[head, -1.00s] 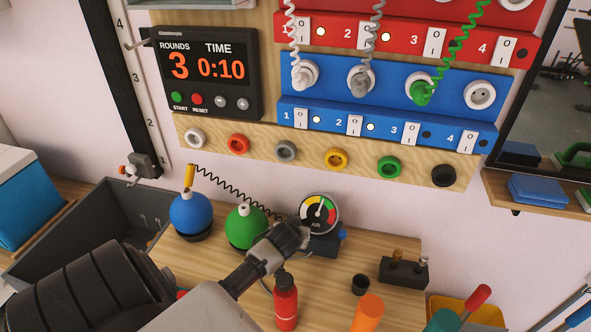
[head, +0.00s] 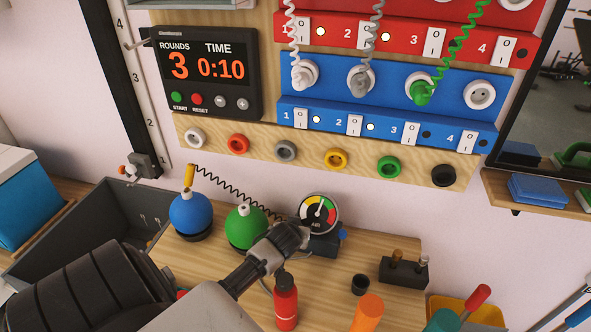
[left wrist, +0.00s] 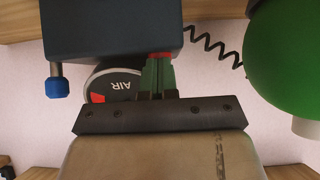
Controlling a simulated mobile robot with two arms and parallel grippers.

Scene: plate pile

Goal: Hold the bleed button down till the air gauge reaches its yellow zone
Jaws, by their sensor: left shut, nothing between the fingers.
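The round air gauge (head: 318,212) stands on a dark box (head: 325,246) on the wooden bench. Its face has yellow, green and red zones, and its needle points up and slightly right; the exact zone under the tip is too small to tell. A blue knob (head: 343,234) sticks out of the box's right side. My left gripper (head: 303,236) is shut and empty, its tips at the front left of the box. In the left wrist view, the shut fingers (left wrist: 158,77) overlap the gauge (left wrist: 112,87) beside the box (left wrist: 110,28).
A green ball (head: 245,228) and a blue ball (head: 190,213) stand left of the gauge, with a coiled black cord behind. A red bottle (head: 286,303), a black cup (head: 360,284) and an orange handle (head: 368,312) are in front. A grey bin (head: 105,225) is at left.

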